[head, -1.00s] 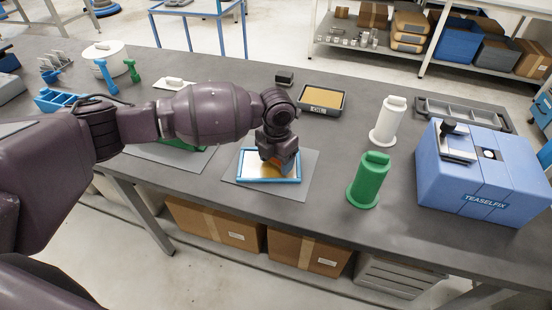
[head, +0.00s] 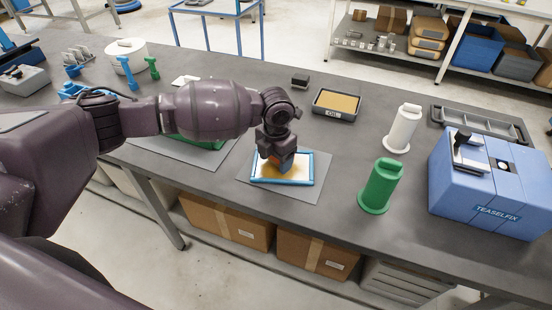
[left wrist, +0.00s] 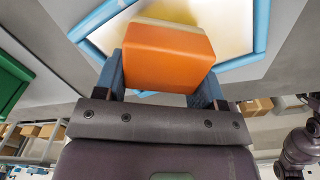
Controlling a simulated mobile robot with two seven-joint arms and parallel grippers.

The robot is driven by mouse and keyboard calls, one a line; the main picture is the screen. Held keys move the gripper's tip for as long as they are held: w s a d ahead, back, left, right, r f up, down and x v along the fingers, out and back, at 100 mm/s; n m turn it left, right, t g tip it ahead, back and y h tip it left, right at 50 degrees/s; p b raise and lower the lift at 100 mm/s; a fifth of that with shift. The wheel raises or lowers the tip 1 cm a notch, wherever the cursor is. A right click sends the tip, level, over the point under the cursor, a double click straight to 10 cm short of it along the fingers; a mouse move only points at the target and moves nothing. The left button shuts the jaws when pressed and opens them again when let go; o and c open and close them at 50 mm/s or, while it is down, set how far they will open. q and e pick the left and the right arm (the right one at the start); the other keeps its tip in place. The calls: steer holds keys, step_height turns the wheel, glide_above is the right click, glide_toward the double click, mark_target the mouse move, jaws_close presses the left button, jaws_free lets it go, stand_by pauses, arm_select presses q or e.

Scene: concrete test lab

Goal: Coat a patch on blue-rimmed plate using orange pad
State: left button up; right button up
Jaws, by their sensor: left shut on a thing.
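The blue-rimmed plate (head: 282,184) lies on a grey mat (head: 315,190) on the bench. Its pale face carries a yellowish patch (head: 297,172) around and right of the pad. My left gripper (head: 281,163) is over the plate's middle, pointing down. In the left wrist view its fingers (left wrist: 165,75) are shut on the orange pad (left wrist: 168,58). The pad's pale far side faces the plate, whose blue rim (left wrist: 262,25) shows around it. Whether the pad touches the plate is hidden. My right gripper is not in view.
A dark tray labelled OIL (head: 337,104) stands behind the plate. A green spool-like object (head: 380,186), a white one (head: 403,128) and a blue TEASELFIX machine (head: 495,185) stand to the right. A green-rimmed plate (head: 190,141) lies left, partly behind my arm.

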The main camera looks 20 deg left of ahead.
arm_select(q)
steer(key=shift+r+p, duration=1.4)
steer(key=shift+r, duration=1.3)
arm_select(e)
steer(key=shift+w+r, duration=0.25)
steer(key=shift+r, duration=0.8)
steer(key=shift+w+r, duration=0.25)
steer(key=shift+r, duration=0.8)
arm_select(q)
steer(key=shift+r+p, duration=1)
steer(key=shift+r, duration=0.6)
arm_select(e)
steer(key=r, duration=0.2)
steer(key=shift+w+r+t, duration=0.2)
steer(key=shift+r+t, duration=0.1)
arm_select(q)
steer(key=shift+f, duration=0.1)
